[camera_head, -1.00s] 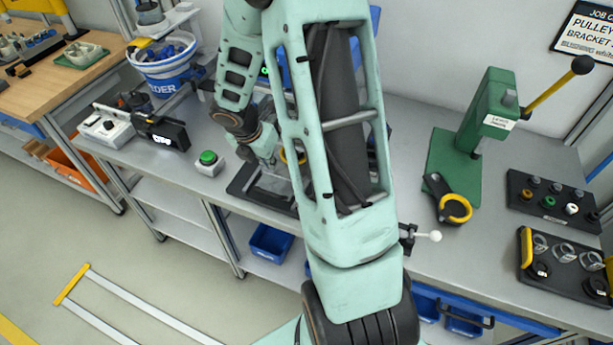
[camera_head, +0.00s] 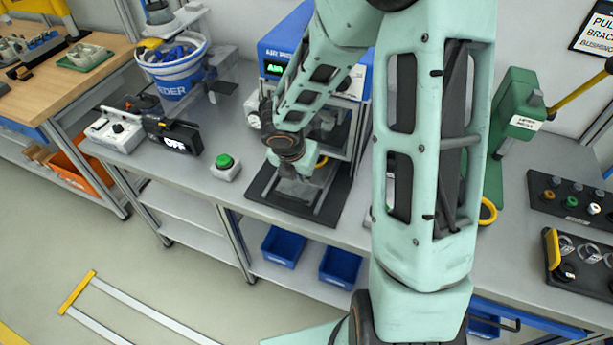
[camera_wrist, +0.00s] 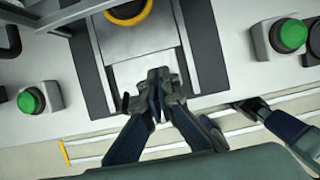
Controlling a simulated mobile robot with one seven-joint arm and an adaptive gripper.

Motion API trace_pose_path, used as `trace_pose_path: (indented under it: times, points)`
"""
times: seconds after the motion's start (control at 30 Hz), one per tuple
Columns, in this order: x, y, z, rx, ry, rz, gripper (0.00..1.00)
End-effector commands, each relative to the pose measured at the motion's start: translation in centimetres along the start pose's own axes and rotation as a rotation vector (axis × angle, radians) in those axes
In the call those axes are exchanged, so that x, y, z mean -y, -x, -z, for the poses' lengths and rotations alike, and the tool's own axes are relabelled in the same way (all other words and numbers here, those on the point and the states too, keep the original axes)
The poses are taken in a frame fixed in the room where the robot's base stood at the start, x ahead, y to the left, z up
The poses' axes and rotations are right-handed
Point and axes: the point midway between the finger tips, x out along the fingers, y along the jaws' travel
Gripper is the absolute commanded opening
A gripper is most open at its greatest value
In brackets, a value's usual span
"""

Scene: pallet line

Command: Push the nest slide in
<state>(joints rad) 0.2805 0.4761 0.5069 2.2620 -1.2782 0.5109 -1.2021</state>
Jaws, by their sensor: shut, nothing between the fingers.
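The nest slide (camera_wrist: 143,70) is a pale grey plate on a dark base under the blue-topped press (camera_head: 345,80). In the wrist view a yellow ring-shaped part (camera_wrist: 142,22) with a dark piece shows at its far end. My gripper (camera_wrist: 158,84) is shut and empty, with its fingertips at the slide's near end. I cannot tell whether they touch it. In the head view my gripper (camera_head: 298,172) is in front of the press, and my arm hides part of the slide and press.
A green button box (camera_head: 226,166) stands left of the press, and a black box marked OFF (camera_head: 175,140) beyond it. A blue-labelled bucket (camera_head: 172,75) is at the back left. A green lever press (camera_head: 515,115) stands to the right. Blue bins (camera_head: 283,247) sit below the bench.

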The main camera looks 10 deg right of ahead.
Motion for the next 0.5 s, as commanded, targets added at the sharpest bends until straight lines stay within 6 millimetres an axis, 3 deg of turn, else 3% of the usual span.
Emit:
trace_pose_path:
  times: [0.03,0.2,0.5]
  points:
    - [0.0,-1.3,0.2,-0.004,0.0,0.001,0.0]
    - [0.0,-4.3,0.2,-0.004,0.0,0.001,0.0]
    - [0.0,-7.0,0.0,0.0,0.0,0.0,0.0]
